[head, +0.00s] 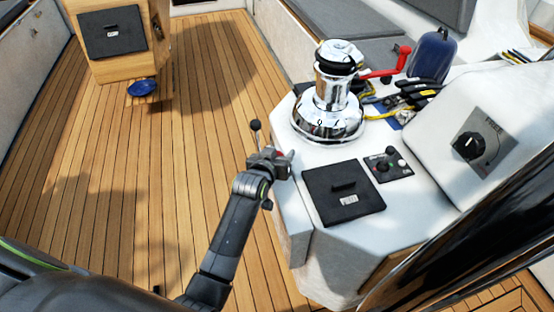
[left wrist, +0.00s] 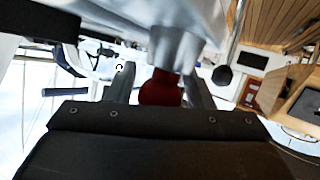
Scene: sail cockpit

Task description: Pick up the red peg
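My left gripper (head: 272,160) is low at the left edge of the white console, beside a metal lever with a black knob (head: 256,125). A small red piece (head: 282,153), which looks like the red peg, shows at the fingers. In the left wrist view the red piece (left wrist: 160,91) is between the two fingers of my left gripper (left wrist: 160,86), under a grey metal body (left wrist: 182,45). I cannot tell whether the fingers press on it. The black knob also shows there (left wrist: 222,75). My right gripper is not in view.
A chrome winch (head: 332,95) with a red handle (head: 390,68) stands on the white console (head: 310,235). A black hatch (head: 343,190) and a small switch panel (head: 388,166) lie near the gripper. A blue bowl (head: 142,88) is on the open wooden floor (head: 120,180).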

